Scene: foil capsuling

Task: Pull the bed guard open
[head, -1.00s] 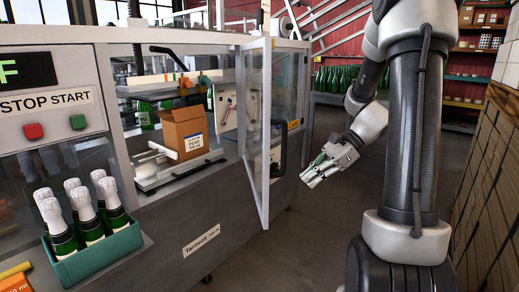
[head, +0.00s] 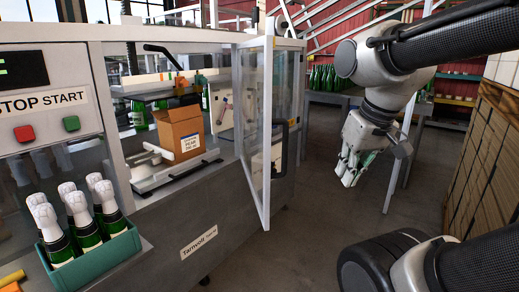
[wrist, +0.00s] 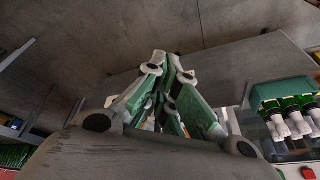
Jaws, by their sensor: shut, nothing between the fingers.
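The bed guard (head: 254,150) is a clear panel in a pale frame. In the head view it stands swung out from the machine front, at an angle to the bed opening. A black handle (head: 285,150) shows just right of its outer edge; I cannot tell exactly where it is fixed. My gripper (head: 350,183) is right of the guard and handle, apart from both, pointing down over the floor. Its fingers are shut and empty; their tips meet in the wrist view (wrist: 168,62). The guard cannot be made out in the wrist view.
A cardboard box (head: 181,134) sits on the machine bed. The floor between is free.

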